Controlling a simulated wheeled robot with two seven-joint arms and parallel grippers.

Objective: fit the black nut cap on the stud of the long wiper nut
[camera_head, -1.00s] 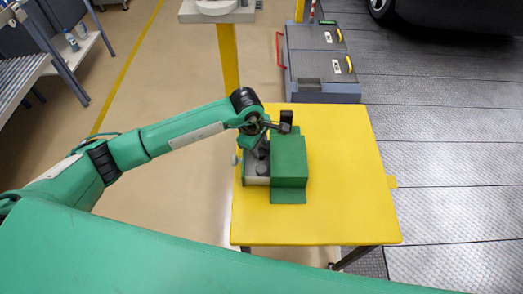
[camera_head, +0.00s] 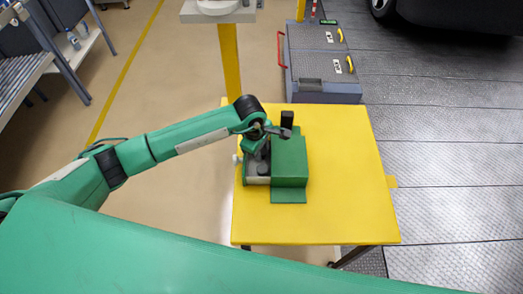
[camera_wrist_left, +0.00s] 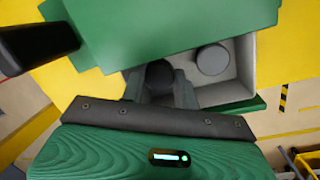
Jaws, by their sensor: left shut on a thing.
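My left gripper (camera_wrist_left: 166,88) is over the grey-walled tray at the left side of a green box. It is shut on a small dark round piece (camera_wrist_left: 160,73), which looks like the black nut cap; the fingers hide part of it. I cannot make out the stud of the long wiper nut. In the head view the left gripper (camera_head: 262,150) is small and partly covered by its own wrist. My right gripper is not in view.
The green box (camera_head: 289,160) stands on a yellow table (camera_head: 340,190). The grey tray (camera_head: 257,181) is at its left side. A black upright block (camera_head: 287,119) rises behind the box and shows large in the wrist view (camera_wrist_left: 35,45). The table's right side is clear.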

